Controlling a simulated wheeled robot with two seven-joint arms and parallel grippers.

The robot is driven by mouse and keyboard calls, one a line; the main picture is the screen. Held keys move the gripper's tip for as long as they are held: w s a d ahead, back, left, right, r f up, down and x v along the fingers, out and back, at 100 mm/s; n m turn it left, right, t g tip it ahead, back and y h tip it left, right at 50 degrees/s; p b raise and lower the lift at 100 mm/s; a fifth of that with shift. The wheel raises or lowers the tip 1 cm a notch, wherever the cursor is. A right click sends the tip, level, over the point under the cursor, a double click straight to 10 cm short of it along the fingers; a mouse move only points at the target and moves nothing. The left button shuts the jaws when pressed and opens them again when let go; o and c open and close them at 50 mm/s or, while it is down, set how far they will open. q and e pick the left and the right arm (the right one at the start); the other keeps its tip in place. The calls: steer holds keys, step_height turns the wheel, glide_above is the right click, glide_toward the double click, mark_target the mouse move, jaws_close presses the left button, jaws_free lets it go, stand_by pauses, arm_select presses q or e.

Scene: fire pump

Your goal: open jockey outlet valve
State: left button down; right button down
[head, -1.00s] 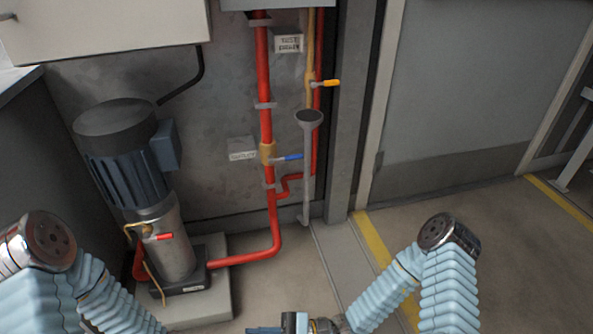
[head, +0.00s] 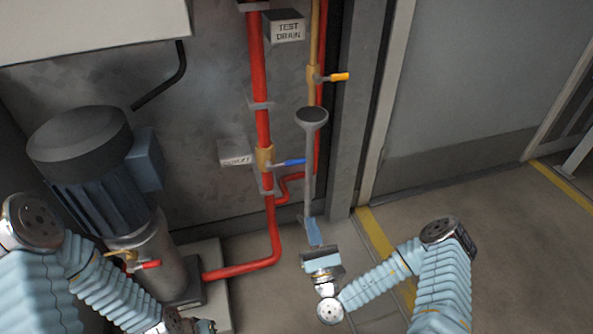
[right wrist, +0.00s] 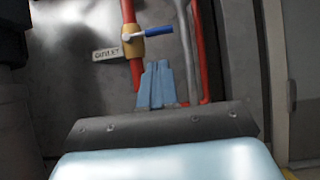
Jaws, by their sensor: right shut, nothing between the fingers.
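The outlet valve is a brass body (head: 265,157) on the red vertical pipe, with a blue lever (head: 290,162) sticking out level to the right. A sign reading OUTLET (head: 235,154) is beside it on the left. The valve also shows in the right wrist view, with its brass body (right wrist: 157,30) and blue lever (right wrist: 207,12) above my fingers. My right gripper (head: 314,232) is shut and empty, below and slightly right of the lever, apart from it. Its blue fingers (right wrist: 157,84) are together in the right wrist view. My left arm shows at lower left; its fingers cannot be made out.
A grey funnel drain pipe (head: 309,150) stands just right of the lever. A yellow-handled valve (head: 338,77) is above, near the TEST DRAIN sign (head: 286,27). The pump (head: 90,165) with a red-handled valve (head: 150,265) stands at left.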

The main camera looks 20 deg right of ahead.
glide_toward(287, 162)
steer(key=w+d+r, duration=0.2)
steer(key=w+r, duration=0.1)
steer(key=w, duration=0.2)
steer(key=shift+w+f, duration=0.2)
steer(key=shift+f, duration=0.05)
steer(key=shift+d, duration=0.1)
stand_by(0.3)
